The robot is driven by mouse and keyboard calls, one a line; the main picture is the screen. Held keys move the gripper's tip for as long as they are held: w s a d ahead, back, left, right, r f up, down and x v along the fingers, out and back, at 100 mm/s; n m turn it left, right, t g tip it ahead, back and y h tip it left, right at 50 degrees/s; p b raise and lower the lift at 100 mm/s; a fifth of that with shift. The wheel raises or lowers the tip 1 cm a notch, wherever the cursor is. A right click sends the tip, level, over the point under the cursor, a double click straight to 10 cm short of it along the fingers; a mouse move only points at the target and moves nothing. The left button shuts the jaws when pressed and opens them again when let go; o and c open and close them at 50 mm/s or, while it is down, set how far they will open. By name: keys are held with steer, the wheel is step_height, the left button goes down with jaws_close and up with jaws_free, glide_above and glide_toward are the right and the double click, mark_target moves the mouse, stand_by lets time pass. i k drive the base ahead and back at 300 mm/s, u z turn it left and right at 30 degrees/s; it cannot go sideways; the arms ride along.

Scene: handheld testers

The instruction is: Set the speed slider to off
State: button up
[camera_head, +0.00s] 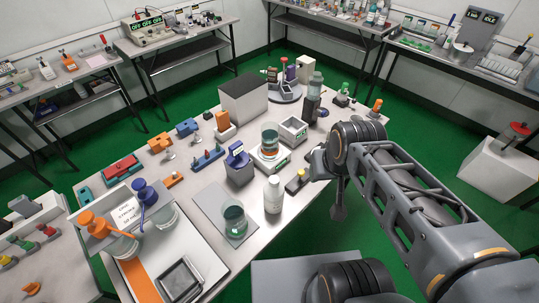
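No speed slider can be made out for certain at this size. A small black device with yellow parts (296,182) lies at the table's right edge, left of my arm; I cannot tell whether it carries the slider or how it is set. A dark blue-topped block device (238,162) stands nearer the middle.
The crowded table (208,178) holds a white bottle (273,194), a glass beaker (234,218), a stacked jar on a scale (269,140), a large grey box (243,98) and a white tray (205,262). A white pedestal (497,165) stands right. Green floor lies clear between.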

mark_target(301, 173)
steer(key=u, duration=2.05)
steer(key=k, duration=1)
steer(key=z, duration=1.2)
steer(key=i, duration=0.5)
steer(key=z, duration=0.05)
